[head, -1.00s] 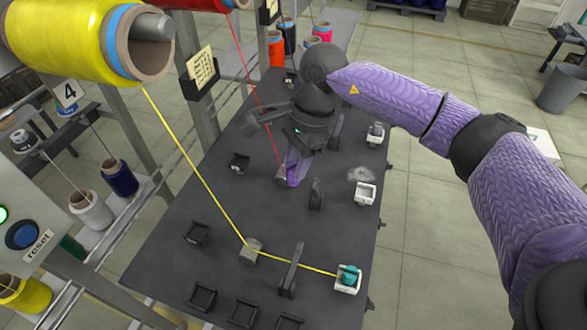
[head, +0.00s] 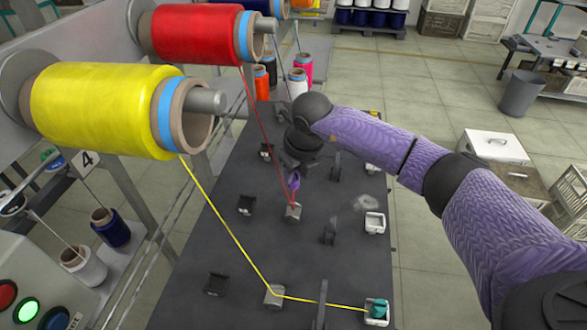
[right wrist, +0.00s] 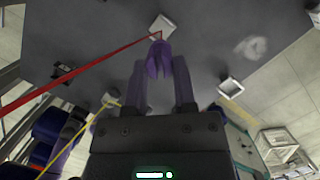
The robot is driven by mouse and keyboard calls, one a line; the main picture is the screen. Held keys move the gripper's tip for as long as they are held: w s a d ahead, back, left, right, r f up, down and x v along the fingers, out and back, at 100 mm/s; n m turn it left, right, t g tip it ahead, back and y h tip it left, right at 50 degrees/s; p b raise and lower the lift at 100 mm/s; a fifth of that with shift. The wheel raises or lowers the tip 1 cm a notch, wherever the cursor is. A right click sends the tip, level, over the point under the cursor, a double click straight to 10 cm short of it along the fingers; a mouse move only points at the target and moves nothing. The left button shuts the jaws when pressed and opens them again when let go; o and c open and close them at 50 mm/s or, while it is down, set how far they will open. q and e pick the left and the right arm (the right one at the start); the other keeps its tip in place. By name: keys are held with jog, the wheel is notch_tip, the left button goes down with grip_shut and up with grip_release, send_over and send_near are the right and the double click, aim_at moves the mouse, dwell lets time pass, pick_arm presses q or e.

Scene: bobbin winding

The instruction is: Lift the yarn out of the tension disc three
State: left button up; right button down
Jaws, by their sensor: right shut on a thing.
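The red yarn (head: 262,121) runs down from the red cone (head: 195,33) to a small light grey tension disc (head: 293,212) on the dark table. My right gripper (head: 293,182) is just above and behind this disc, fingers pointing down. Its purple fingertips (right wrist: 159,58) are closed together on the red yarn (right wrist: 75,74). In the right wrist view the yarn comes in from the left and meets the fingertips just below the disc (right wrist: 163,26). I cannot tell whether the yarn is clear of the disc. My left gripper is out of view.
A yellow yarn (head: 227,227) runs from the yellow cone (head: 110,110) through another disc (head: 274,295) to a white holder (head: 376,309) with a teal piece. An empty white holder (head: 374,223) is at the right edge. Dark posts and holders stand around on the table (head: 235,260).

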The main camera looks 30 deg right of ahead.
aim_at(297, 186)
notch_tip(297, 186, down, 6)
jog(key=b, duration=0.3)
jog(key=shift+r+b, duration=0.2)
jog(key=shift+b, duration=0.15)
jog(key=shift+r, duration=0.3)
jog(key=shift+f+b, duration=1.15)
jog(key=shift+f, duration=0.85)
jog(key=shift+r, duration=0.15)
jog(key=shift+r+p, duration=1.3)
jog(key=shift+r, duration=0.15)
